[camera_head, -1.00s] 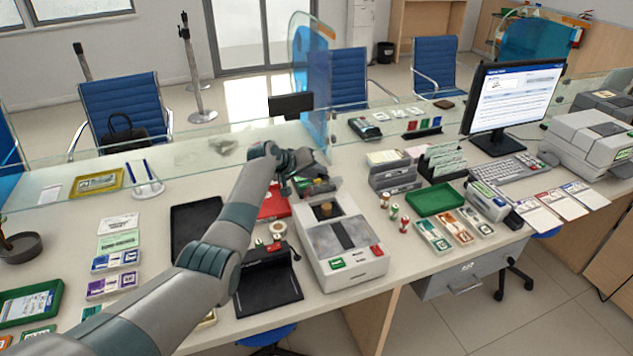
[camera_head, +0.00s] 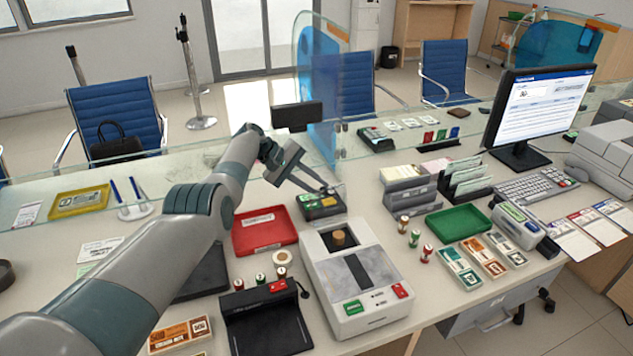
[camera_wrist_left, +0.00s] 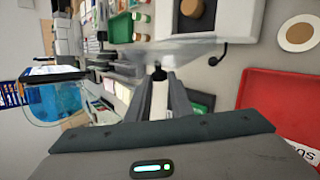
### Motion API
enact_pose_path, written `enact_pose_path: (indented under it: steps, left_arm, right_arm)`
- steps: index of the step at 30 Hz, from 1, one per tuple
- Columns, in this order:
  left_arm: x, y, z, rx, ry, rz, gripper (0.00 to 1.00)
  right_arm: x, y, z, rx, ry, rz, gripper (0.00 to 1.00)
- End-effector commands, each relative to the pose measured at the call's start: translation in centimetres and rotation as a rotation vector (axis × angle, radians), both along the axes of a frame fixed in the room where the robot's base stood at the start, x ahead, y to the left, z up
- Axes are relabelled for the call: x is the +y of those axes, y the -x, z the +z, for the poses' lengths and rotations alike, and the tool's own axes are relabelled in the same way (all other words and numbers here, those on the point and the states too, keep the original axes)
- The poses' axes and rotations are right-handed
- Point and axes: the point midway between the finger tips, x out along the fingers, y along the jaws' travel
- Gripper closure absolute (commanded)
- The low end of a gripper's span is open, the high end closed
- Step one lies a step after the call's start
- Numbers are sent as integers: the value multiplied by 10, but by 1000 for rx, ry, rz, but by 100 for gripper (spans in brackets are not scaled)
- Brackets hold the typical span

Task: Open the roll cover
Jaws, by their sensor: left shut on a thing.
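A white counting machine (camera_head: 362,300) with a grey top panel stands on the counter. A brown roll (camera_head: 338,237) sits exposed in a dark recess at its far end; it also shows at the top of the left wrist view (camera_wrist_left: 192,8). A clear, blurred flap, seemingly the roll cover (camera_wrist_left: 185,50), stands out from the machine's edge in the left wrist view. My left gripper (camera_head: 328,188) is beyond the machine's far end. Its fingers (camera_wrist_left: 160,85) are closed around a small dark and white piece at the flap. The cover is hard to make out in the head view. My right gripper is not in view.
A red tray (camera_head: 264,246) lies left of the machine, with a black card pad (camera_head: 268,322) in front of it. A dark box with green parts (camera_head: 318,212) sits just behind the machine. A glass screen (camera_head: 320,90) rises beyond. A green tray (camera_head: 447,223) lies to the right.

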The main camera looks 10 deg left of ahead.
Motion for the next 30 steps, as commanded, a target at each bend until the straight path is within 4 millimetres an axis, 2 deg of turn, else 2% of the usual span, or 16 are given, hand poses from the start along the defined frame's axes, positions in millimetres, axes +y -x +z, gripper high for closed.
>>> enact_pose_path:
  steps: [16,17,18,30]
  left_arm:
    - [0,4,-4,27,17,3,100]
    - [0,4,-4,27,18,3,73]
    - [0,4,-4,27,17,2,64]
    - [1,4,-2,27,17,2,62]
  right_arm:
    - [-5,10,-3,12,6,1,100]
    - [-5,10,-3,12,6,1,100]
    - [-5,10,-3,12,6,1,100]
    - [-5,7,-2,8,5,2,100]
